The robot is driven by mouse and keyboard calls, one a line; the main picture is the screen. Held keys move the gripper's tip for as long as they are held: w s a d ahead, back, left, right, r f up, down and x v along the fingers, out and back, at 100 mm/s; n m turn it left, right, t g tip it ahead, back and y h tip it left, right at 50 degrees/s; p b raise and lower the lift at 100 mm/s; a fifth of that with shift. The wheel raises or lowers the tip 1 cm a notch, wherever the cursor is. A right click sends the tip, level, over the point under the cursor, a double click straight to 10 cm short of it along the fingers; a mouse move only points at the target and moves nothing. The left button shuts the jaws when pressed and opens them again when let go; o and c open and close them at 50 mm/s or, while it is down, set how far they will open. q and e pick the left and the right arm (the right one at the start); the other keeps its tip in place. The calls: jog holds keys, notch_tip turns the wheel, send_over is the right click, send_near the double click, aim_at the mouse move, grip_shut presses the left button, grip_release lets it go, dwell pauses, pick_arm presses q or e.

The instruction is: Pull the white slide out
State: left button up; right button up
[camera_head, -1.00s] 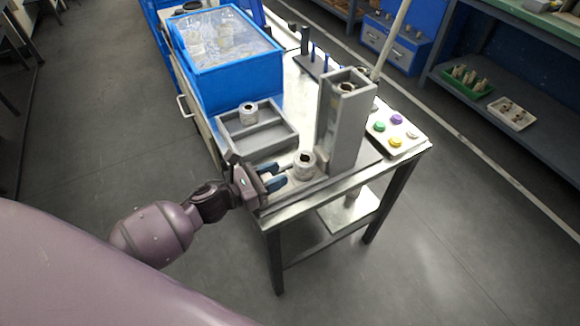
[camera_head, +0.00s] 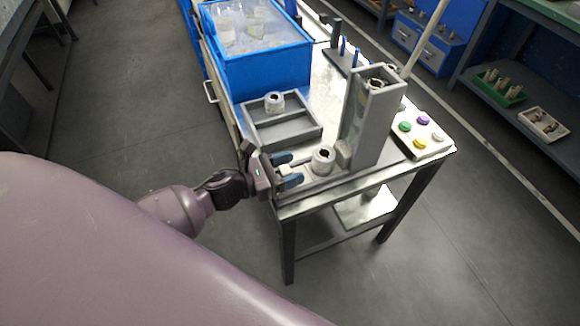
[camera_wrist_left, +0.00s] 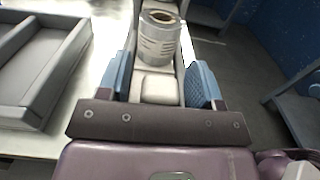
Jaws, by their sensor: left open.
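The white slide (camera_wrist_left: 160,87) shows in the left wrist view as a pale block between my fingers, with a grey metal roll (camera_wrist_left: 158,38) standing beyond it. In the head view the roll (camera_head: 322,160) stands upright left of the tall grey tower (camera_head: 371,128). My left gripper (camera_head: 290,170) is at the table's near left edge, its blue fingers pointing toward the roll. In the wrist view the left gripper (camera_wrist_left: 163,82) is open, one finger on each side of the slide's end. Finger contact with it is not clear. My right gripper is out of view.
A grey two-part tray (camera_head: 317,130) with another roll (camera_head: 274,101) lies behind the gripper. A blue bin (camera_head: 268,72) stands farther back. A button panel (camera_head: 423,135) is right of the tower. Floor is free at the table's front.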

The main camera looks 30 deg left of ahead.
pick_arm(q)
jog(key=v, duration=1)
jog(key=shift+s+a, duration=0.2)
jog(key=w+a+f+n+t+y, duration=0.2)
jog(key=n+y, duration=0.6)
jog(key=n, duration=1.6)
jog(key=s+d+f+n+g+y+p, duration=0.1)
jog(key=s+d+n+g, duration=0.1)
jog(key=s+n, duration=0.5)
jog(key=s+d+f+n+g+y+p, duration=0.1)
jog(key=s+f+n+g+y+p, duration=0.1)
jog(key=s+n, duration=0.5)
jog(key=n+g, duration=0.1)
jog(key=n, duration=0.3)
jog(key=shift+d+f+n+p, duration=0.3)
jog(key=shift+d, duration=0.1)
